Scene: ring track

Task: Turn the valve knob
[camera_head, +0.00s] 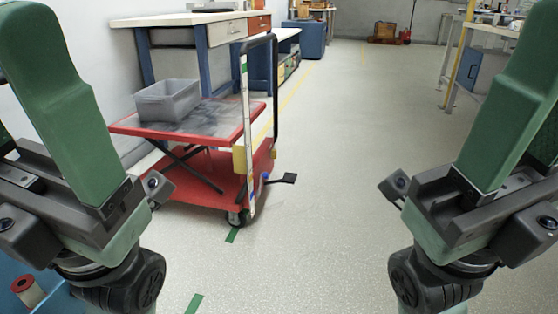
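I cannot make out a valve knob anywhere in the head view. My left gripper (70,130) is at the left edge, with a tall green part pointing up from its dark body. My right gripper (505,130) is at the right edge in a similar pose. Both are partly cut off by the frame, so their finger gaps are not clear. I see no object held in either one, and neither visibly touches anything in the room.
A red cart (190,185) with a black handle carries a grey bin (168,100) ahead left. A workbench (185,18) stands behind it. A red-and-white spool-like thing (28,290) sits bottom left. Another table (496,29) is at right. The middle floor (330,170) is clear.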

